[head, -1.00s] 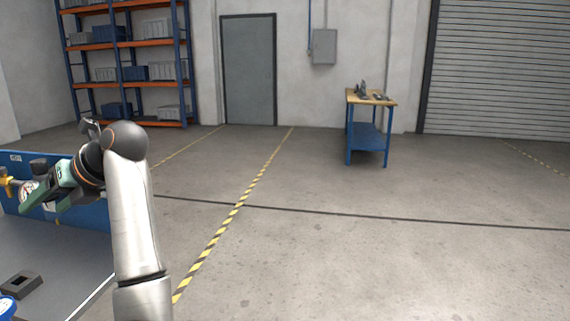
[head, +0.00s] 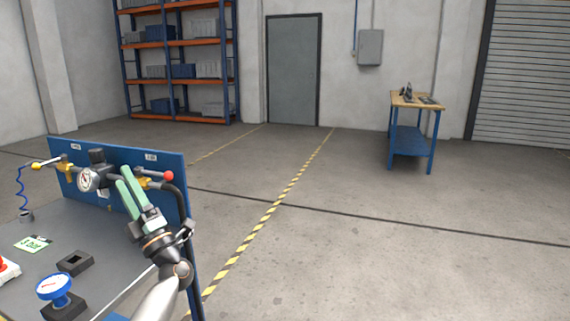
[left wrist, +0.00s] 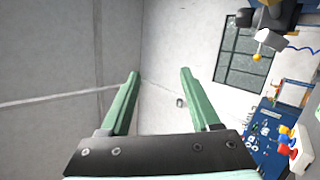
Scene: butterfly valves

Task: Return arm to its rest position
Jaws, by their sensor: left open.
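My left gripper (head: 122,180) is open and empty in the head view. Its green fingers point up and away, in front of the blue panel (head: 120,158) on the bench; I cannot tell the gap between them. In the left wrist view the two fingers (left wrist: 160,73) stand wide apart with nothing between them. The fingers partly cover the pipework. My right gripper is not in view.
A blue worktable (head: 410,141) and shelves (head: 180,79) stand far back. The floor right of the bench is clear.

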